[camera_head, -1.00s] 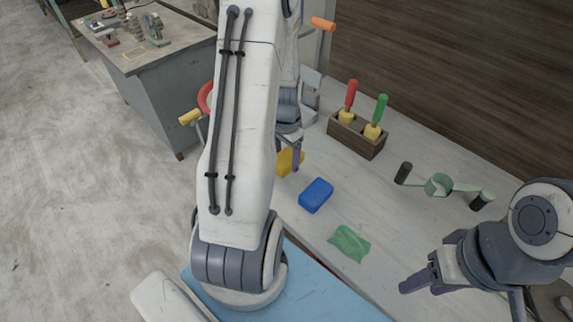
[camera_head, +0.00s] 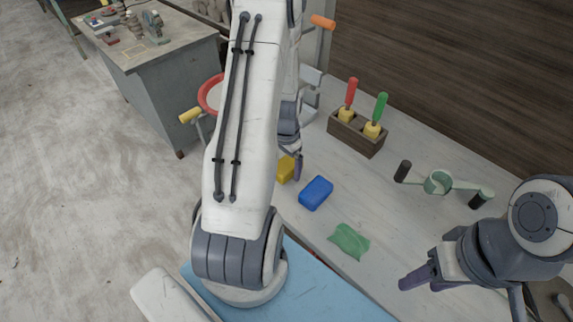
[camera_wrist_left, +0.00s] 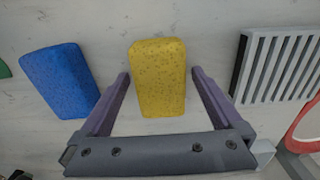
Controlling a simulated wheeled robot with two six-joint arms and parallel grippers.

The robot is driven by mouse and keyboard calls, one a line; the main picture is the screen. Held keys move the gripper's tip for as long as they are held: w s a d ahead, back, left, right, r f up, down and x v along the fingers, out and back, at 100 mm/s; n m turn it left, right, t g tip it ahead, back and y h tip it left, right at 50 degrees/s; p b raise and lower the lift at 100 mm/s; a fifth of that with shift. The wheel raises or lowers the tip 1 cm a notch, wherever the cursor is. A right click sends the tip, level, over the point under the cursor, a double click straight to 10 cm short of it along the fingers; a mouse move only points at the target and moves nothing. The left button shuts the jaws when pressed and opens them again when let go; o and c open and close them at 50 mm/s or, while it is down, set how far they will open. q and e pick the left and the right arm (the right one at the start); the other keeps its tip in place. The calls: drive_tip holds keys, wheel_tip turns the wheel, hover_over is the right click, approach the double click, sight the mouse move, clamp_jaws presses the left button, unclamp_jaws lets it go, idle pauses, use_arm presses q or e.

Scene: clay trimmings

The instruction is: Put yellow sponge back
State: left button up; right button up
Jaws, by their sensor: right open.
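The yellow sponge (camera_head: 286,169) lies on the table at the left end of the row, partly hidden behind my left arm in the head view. In the left wrist view the yellow sponge (camera_wrist_left: 158,77) lies between and just beyond the spread fingers of my left gripper (camera_wrist_left: 163,85). My left gripper (camera_head: 290,165) is open, with a gap on both sides of the sponge. My right gripper (camera_head: 420,275) is open and empty near the table's right front part, away from the sponge.
A blue sponge (camera_head: 316,193) lies beside the yellow one, and a green cloth (camera_head: 349,241) lies nearer. A wooden box (camera_head: 357,137) holds red- and green-handled tools. A pale green holder (camera_head: 438,184) stands right. A grey slatted rack (camera_wrist_left: 277,67) is right of the yellow sponge.

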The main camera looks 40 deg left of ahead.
sight(286, 164)
use_arm(q)
wheel_tip(286, 164, up, 12)
drive_tip(key=s+d+r+m, duration=0.1)
drive_tip(key=d+r, duration=0.2)
drive_tip(key=d, duration=0.6)
drive_tip(key=s+d+r+m, duration=0.1)
drive_tip(key=d+r+m, duration=0.15)
drive_tip(key=d, duration=0.75)
drive_tip(key=s+d+r+m+h, duration=0.1)
drive_tip(key=s+d+r+m, duration=0.1)
drive_tip(key=s+d, duration=1)
drive_tip(key=shift+s+r+m+b, duration=0.35)
drive_tip(key=shift+s+r+b, duration=0.1)
drive_tip(key=shift+s, duration=0.7)
